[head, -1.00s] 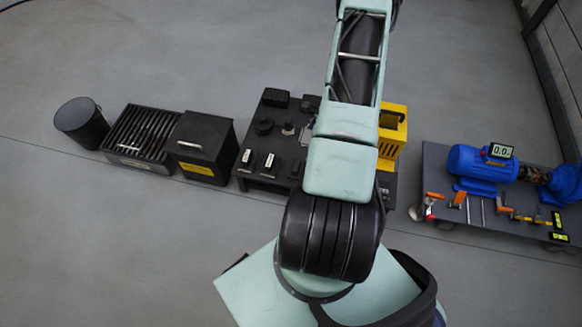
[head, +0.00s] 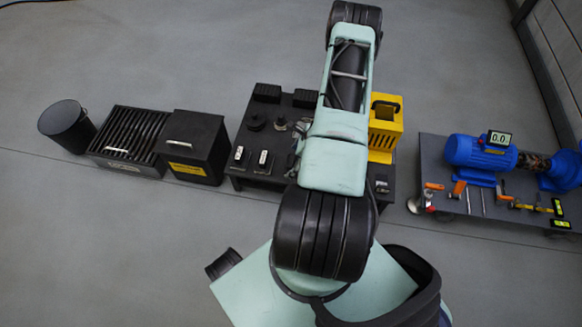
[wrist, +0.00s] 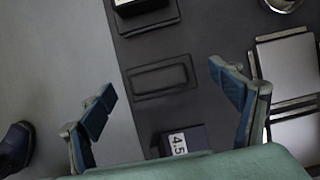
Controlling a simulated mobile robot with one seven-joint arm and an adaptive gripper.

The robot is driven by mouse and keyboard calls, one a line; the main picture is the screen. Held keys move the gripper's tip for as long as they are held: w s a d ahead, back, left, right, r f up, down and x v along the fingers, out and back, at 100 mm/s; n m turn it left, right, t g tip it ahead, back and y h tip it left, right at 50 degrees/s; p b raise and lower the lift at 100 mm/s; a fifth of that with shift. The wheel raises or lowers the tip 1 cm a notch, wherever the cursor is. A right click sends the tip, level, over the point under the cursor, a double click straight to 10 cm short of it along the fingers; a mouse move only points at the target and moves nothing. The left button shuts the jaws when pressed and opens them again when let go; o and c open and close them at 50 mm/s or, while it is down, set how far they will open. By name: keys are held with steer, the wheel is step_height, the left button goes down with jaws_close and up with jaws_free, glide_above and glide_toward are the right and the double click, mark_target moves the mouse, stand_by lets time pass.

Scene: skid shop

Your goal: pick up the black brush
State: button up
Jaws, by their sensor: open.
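I cannot pick out the black brush with certainty. Two dark ridged blocks, one at the back left (head: 267,93) and one beside it (head: 306,98), lie at the back of the dark table (head: 240,182) in the head view, too small to name. My gripper (wrist: 165,112) is open and empty in the wrist view, its fingers spread over the dark table. Between and beyond the fingers lies an empty rectangular frame (wrist: 160,80). A dark block marked 4.5 (wrist: 184,141) sits nearer, between the fingers. In the head view my arm hides the gripper and part of the table.
A yellow slotted container (head: 383,140) stands on the table's right. Left of the table are a black box (head: 195,140), a slatted bin (head: 130,135) and a round bin (head: 67,125). A cart with a blue motor (head: 480,152) stands right. The front floor is mostly open.

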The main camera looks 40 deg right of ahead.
steer(key=shift+x, duration=0.85)
steer(key=shift+r, duration=0.1)
steer(key=c, duration=1.3)
